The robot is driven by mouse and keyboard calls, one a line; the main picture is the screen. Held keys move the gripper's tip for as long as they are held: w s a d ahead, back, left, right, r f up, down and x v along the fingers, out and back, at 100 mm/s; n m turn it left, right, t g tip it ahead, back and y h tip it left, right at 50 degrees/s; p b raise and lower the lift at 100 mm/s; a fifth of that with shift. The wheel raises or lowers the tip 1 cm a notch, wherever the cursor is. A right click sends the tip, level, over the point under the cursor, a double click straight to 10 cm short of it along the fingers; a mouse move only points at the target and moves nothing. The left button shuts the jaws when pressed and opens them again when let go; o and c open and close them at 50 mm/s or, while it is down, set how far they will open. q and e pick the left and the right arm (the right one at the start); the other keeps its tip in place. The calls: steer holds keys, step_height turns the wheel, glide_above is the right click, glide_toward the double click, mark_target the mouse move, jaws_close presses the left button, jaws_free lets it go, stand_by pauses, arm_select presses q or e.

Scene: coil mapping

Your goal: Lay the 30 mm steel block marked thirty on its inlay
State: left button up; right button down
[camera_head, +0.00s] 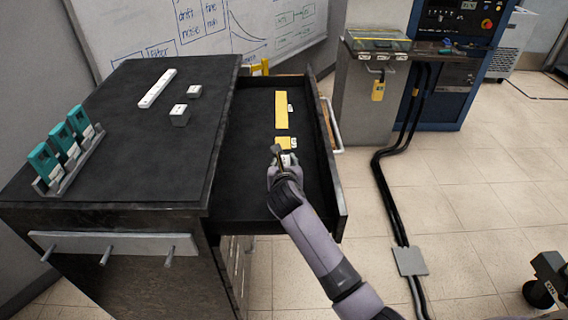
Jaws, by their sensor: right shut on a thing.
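My right gripper (278,153) reaches into the open drawer from the lower right. It is shut on a small light-grey block (289,159), mostly hidden by the gripper; I cannot read its mark. The block is just in front of a short yellow inlay (283,142) with a small white label beside it. I cannot tell whether the block touches the drawer floor. A long yellow inlay (281,108) lies farther back in the drawer, also with a label. My left gripper is not in view.
The drawer (240,170) has dark raised walls. On the dark cabinet top (130,150) lie a long pale bar (157,88), two pale blocks (180,115) (194,91) and a rack of teal holders (62,170). Black cables (385,180) run over the floor at right.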

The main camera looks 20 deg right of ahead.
steer(key=c, duration=1.2)
jaws_free()
steer(key=shift+f, duration=0.1)
steer(key=shift+s+r, duration=0.15)
steer(key=shift+r, duration=0.05)
steer(key=v, duration=1.1)
steer(key=shift+s+a+r+p, duration=0.1)
steer(key=shift+s+a+p, duration=0.05)
steer(key=shift+s+p, duration=0.2)
